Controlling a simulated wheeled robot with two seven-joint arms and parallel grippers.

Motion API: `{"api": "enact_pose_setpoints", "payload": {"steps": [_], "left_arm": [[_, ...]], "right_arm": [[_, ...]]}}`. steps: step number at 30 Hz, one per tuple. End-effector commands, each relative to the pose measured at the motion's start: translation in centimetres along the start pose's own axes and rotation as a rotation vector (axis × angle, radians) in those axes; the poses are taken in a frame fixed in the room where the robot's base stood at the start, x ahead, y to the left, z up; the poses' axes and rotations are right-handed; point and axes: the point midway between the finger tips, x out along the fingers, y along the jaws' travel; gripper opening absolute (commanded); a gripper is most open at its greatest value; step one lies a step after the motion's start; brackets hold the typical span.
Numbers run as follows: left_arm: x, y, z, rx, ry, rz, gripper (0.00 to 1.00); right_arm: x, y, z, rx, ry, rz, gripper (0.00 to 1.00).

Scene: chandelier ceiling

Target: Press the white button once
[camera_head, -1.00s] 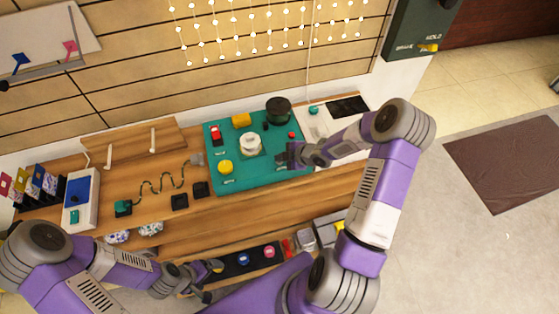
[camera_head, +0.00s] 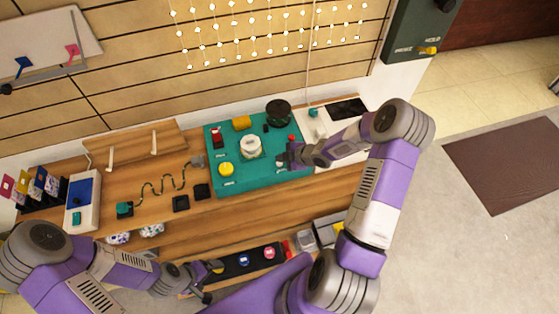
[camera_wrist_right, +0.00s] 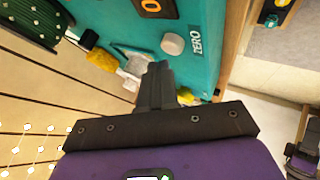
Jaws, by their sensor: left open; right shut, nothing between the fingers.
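A small round white button (camera_wrist_right: 172,43) sits on a teal board (camera_wrist_right: 203,15), beside a "ZERO" label, in the right wrist view. My right gripper (camera_wrist_right: 158,72) is shut and empty, its fingertips just short of the button in that picture; I cannot tell whether they touch. In the head view my right gripper (camera_head: 284,159) is over the right part of the teal board (camera_head: 235,187), and I cannot make out the small button there. A larger white domed piece (camera_head: 250,146) stands mid-board. My left gripper (camera_head: 213,282) is open and empty, low in front of the bench.
The board also carries a yellow button (camera_head: 226,169), a red switch (camera_head: 217,139), a yellow piece (camera_head: 241,122) and a dark round piece (camera_head: 278,111). A wire track (camera_head: 163,185) and a blue-and-white box (camera_head: 82,202) lie left. Lower shelf items (camera_head: 243,259) are below.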

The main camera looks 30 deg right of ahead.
Motion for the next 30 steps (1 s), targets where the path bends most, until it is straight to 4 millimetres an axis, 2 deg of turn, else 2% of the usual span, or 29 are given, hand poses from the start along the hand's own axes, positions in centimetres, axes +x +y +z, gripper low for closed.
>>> {"api": "enact_pose_setpoints", "payload": {"steps": [14, 27, 30], "left_arm": [[-0.7, 0.2, 0.0, 0.000, 0.000, 0.000, 0.95], [-4.6, 1.7, 0.2, 0.000, 0.000, 0.000, 0.95], [-4.9, 1.9, 0.2, 0.000, 0.000, 0.000, 0.95]], "right_arm": [[-0.5, 0.4, -0.4, -0.001, 0.000, 0.000, 0.00], [-3.5, 2.6, -2.6, -0.002, 0.001, 0.000, 0.00], [-3.8, 2.8, -2.8, -0.002, 0.001, 0.000, 0.00]]}}
